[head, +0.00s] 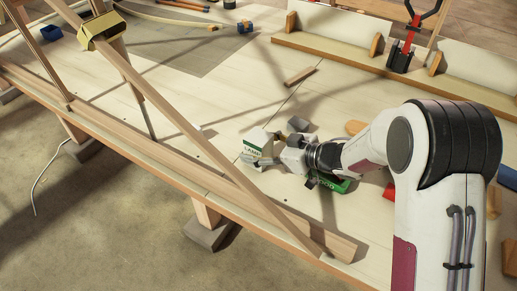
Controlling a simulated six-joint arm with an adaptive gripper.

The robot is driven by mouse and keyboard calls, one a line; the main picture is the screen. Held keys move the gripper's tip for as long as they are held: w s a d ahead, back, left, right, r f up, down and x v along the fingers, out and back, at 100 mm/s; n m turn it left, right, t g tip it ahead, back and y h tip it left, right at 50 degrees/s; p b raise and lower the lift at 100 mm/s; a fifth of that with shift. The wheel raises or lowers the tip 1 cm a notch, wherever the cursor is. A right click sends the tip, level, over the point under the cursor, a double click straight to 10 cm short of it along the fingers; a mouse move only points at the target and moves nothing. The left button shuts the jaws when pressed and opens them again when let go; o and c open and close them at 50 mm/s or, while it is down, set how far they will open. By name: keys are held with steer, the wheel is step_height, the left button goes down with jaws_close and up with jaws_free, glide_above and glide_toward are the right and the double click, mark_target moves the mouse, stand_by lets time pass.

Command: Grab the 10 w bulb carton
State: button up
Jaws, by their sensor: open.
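A small carton (258,141), white with a green band and lettering that looks like "LAMP", stands upright on the pale bench top near the middle of the head view. No wattage can be read on it. My gripper (270,156) is open and low over the bench, close against the carton's lower right side. The gripper hides part of the carton, and I cannot tell whether they touch. A second, green carton (336,185) with white lettering lies under and just right of my wrist, partly hidden by it.
A long wooden beam (130,127) runs along the bench's front edge. Bench left of the carton is mostly clear.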

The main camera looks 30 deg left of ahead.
steer(key=c, duration=1.2)
steer(key=shift+r, duration=0.1)
steer(key=shift+r, duration=4.95)
